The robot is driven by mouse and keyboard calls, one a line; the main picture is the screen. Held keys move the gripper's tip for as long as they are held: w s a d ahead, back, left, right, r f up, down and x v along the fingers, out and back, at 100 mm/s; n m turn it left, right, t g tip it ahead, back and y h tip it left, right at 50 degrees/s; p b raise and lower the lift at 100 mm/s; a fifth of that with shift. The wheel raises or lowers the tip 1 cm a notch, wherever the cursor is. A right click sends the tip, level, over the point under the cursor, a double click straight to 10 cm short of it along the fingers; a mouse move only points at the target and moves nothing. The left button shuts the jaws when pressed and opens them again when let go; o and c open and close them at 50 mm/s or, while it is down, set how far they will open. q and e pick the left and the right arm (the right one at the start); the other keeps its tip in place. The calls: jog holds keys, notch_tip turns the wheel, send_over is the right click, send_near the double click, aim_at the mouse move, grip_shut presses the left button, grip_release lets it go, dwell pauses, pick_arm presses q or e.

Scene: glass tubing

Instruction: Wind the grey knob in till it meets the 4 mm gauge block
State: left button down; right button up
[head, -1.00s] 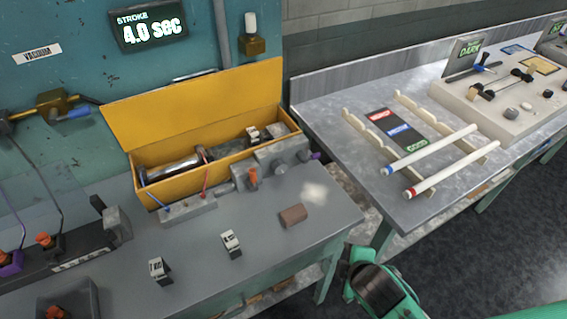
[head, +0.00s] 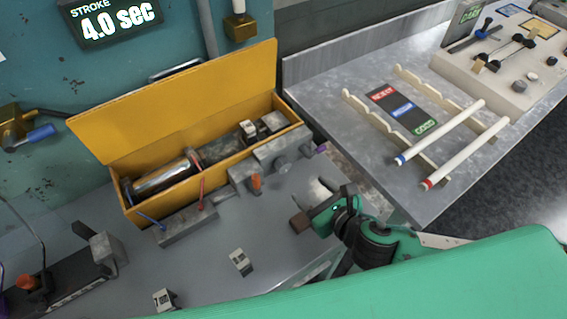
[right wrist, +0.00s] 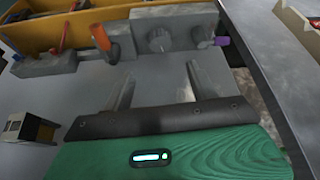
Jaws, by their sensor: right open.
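The grey knob (head: 279,163) is on the front of a grey block on the bench, between an orange lever and a purple tip. In the right wrist view the knob (right wrist: 160,40) is round, ahead of the fingers. My right gripper (right wrist: 157,90) is open and empty, its two fingers apart and pointing towards the knob without touching it. In the head view this gripper (head: 330,208) is over the bench's right end. Small labelled blocks (head: 240,262) (head: 164,299) lie on the bench; I cannot read which is 4 mm. My left gripper is out of view.
A yellow open box (head: 128,213) stands behind the grey fittings. The orange lever (right wrist: 100,37) and purple tip (right wrist: 221,41) flank the knob. The second table (head: 330,75) holds racks with white rods.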

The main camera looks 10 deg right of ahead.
aim_at(285, 168)
jog(key=p+x, duration=0.2)
jog(key=x, duration=1)
jog(key=shift+w+a+f, duration=0.15)
jog(key=shift+w, duration=0.15)
jog(key=c, duration=1)
